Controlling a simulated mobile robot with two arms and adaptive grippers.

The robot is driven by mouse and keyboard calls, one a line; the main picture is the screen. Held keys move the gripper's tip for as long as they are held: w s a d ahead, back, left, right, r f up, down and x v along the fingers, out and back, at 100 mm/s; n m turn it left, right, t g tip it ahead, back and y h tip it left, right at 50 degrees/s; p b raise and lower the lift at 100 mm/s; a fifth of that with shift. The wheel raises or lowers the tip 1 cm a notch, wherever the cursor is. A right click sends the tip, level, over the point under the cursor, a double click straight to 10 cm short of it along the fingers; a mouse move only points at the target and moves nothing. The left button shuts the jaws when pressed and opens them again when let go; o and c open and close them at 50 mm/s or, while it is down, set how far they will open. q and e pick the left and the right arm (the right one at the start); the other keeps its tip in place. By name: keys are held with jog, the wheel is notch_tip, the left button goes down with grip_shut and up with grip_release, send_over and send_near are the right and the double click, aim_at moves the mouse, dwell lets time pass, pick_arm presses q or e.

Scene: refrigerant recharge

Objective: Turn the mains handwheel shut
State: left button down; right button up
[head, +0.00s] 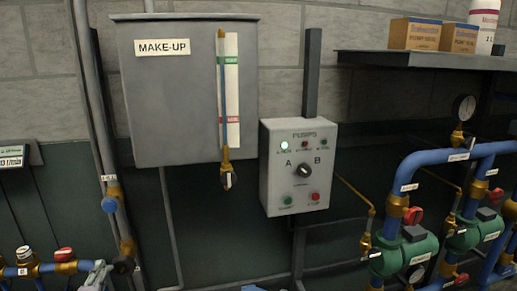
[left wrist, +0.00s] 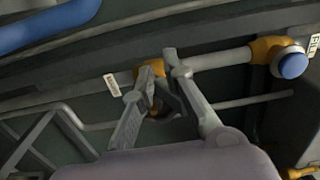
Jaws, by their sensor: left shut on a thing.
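The mains handwheel, a small dark wheel (head: 123,264), sits on a brass valve (head: 127,247) low on the grey vertical pipe at the left of the head view. My left gripper (head: 107,271) reaches it from the lower left. In the left wrist view my left gripper (left wrist: 164,68) has both fingers closed in around the dark handwheel (left wrist: 170,101), with the brass valve body (left wrist: 148,73) behind. The fingers partly hide the wheel, and its turn position cannot be read. My right gripper is not in view.
A blue knob (head: 110,204) sits higher on the same pipe, also in the wrist view (left wrist: 292,65). A grey MAKE-UP tank (head: 185,110) and a pump control box (head: 298,185) hang on the wall. Blue pipes with green pumps (head: 403,254) stand right. A red-handled valve (head: 65,254) is lower left.

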pick_arm(q)
jog(key=shift+w+d+r, duration=0.1)
jog(key=shift+r, duration=0.35)
jog(key=shift+r, duration=0.1)
jog(key=s+p, duration=0.1)
jog(key=s, duration=0.5)
jog(key=shift+d+f+p, duration=0.2)
jog(key=shift+d+p, duration=0.15)
jog(key=shift+f, duration=0.15)
jog(key=d+f+n+b, duration=0.4)
jog(key=f+n+b, duration=0.35)
jog(key=n, duration=0.35)
jog(key=w+a+r+n+b, duration=0.1)
jog(key=w+b, duration=0.2)
jog(key=w, duration=0.3)
jog(key=shift+w, duration=0.15)
